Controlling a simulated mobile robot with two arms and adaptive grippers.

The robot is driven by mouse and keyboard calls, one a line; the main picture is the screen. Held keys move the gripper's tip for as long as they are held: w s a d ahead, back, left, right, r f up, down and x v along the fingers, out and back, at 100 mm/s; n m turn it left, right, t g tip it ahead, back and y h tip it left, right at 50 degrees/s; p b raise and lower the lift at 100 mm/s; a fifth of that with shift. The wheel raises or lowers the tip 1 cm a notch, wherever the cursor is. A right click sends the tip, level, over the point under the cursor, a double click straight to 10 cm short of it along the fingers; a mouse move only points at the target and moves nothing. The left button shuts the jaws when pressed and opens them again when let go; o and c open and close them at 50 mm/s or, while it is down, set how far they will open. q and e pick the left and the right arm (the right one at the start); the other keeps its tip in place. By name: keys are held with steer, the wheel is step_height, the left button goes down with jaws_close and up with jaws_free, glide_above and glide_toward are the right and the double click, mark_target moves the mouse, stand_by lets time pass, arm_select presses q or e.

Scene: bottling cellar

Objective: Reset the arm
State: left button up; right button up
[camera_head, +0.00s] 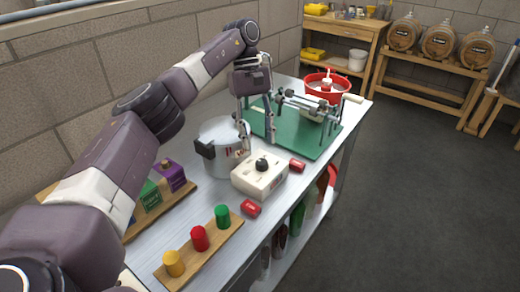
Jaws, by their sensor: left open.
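My left arm comes in from the left and reaches over the workbench (185,222). My left gripper (257,137) points down and is open, with its two fingers apart and nothing seen between them. It hangs over the area between a steel pot (222,132) with dark handles and a green mat (313,148). One finger overlaps the pot's right side in the picture; whether it touches cannot be told. A white box with a black knob (255,183) stands just in front of the pot. My right gripper is not in view.
A metal crank device (300,103) stands on the mat, with a red tub (313,87) behind. Red cylinders (251,208) lie near the front edge. A board with coloured pegs (206,250) and a tray with boxes (186,196) are nearer. Barrels (440,42) stand far right; the floor is clear.

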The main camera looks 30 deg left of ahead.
arm_select(q)
steer(key=shift+v, duration=0.8)
